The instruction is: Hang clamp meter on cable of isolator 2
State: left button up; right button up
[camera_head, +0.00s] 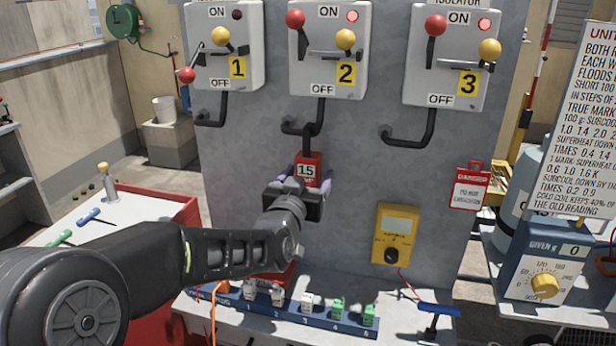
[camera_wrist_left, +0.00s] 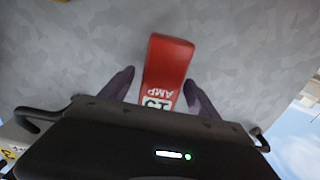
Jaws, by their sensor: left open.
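The red clamp meter (camera_head: 309,165), with a display that reads 15, is upright against the grey panel below isolator 2 (camera_head: 327,60). Its dark upper part meets the black cable (camera_head: 319,110) of isolator 2 and it appears to hang there; the exact hold is too small to tell. My left gripper (camera_head: 307,175) is open, with one finger on each side of the meter. In the left wrist view the red meter (camera_wrist_left: 166,75) stands between the two spread fingers (camera_wrist_left: 158,85), with gaps on both sides. My right gripper is not in view.
Isolator 1 (camera_head: 222,70) has a dark lamp; isolator 3 (camera_head: 450,75) has a lit one. A yellow meter (camera_head: 395,235) is on the panel at lower right. A blue strip (camera_head: 325,320) with several small blocks lies on the ledge. A red tag (camera_head: 468,188) hangs right.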

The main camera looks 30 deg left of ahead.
pick_arm(q)
jog(key=shift+s, duration=0.1)
jog(key=b+v, duration=0.1)
jog(key=v, duration=0.6)
jog(key=shift+s+d, duration=0.15)
jog(key=shift+s, duration=0.15)
dwell(0.3)
